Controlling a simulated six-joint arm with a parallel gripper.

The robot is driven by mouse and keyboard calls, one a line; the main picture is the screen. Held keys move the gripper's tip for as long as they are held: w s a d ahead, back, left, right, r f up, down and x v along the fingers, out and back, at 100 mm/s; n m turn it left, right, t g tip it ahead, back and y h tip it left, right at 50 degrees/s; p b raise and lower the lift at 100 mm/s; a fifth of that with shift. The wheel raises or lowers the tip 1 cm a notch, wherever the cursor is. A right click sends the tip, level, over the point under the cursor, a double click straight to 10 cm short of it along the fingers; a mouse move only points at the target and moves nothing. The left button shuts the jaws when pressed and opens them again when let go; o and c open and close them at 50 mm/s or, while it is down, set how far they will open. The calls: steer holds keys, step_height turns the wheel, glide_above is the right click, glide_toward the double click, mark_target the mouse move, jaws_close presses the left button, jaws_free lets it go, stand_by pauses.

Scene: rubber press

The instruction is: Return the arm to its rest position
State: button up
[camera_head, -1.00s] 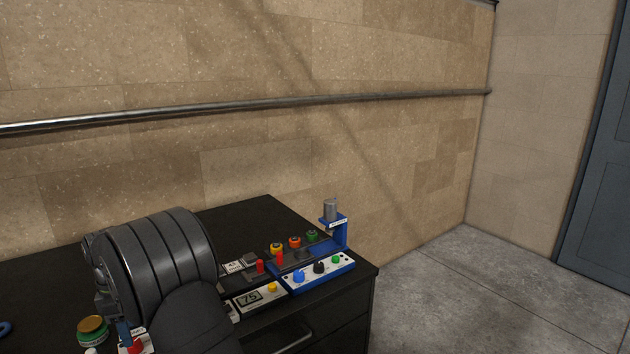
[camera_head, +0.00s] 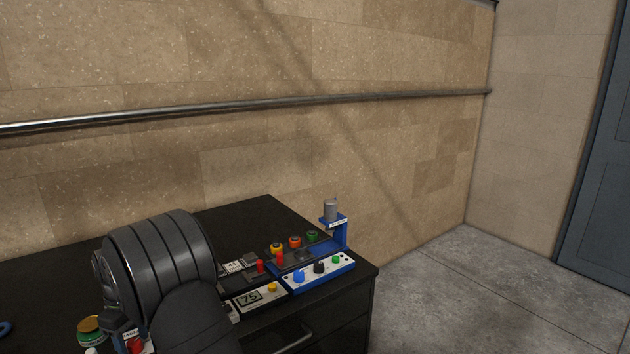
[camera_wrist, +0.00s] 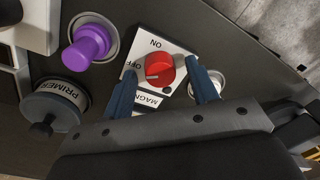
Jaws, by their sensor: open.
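My gripper (camera_wrist: 163,92) shows in the wrist view with its two blue fingers spread apart and nothing held between them. A red knob (camera_wrist: 159,70) on a white plate marked ON and OFF (camera_wrist: 178,48) lies beyond and between the fingertips; I cannot tell how far below them it is. In the head view my dark arm covers the left part of the bench, and the gripper's fingers cannot be made out there.
The black bench (camera_head: 245,215) carries a blue-and-white button panel (camera_head: 318,270), a small display (camera_head: 250,298) and a blue stand (camera_head: 340,232). In the wrist view are a purple knob (camera_wrist: 88,46) and a PRIMER container (camera_wrist: 52,104). A rail (camera_head: 300,101) runs along the wall.

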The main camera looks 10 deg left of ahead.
steer(key=m, duration=0.4)
steer(key=shift+m, duration=0.4)
steer(key=shift+d+m, duration=0.1)
steer(key=shift+m, duration=2.2)
steer(key=shift+o, duration=0.2)
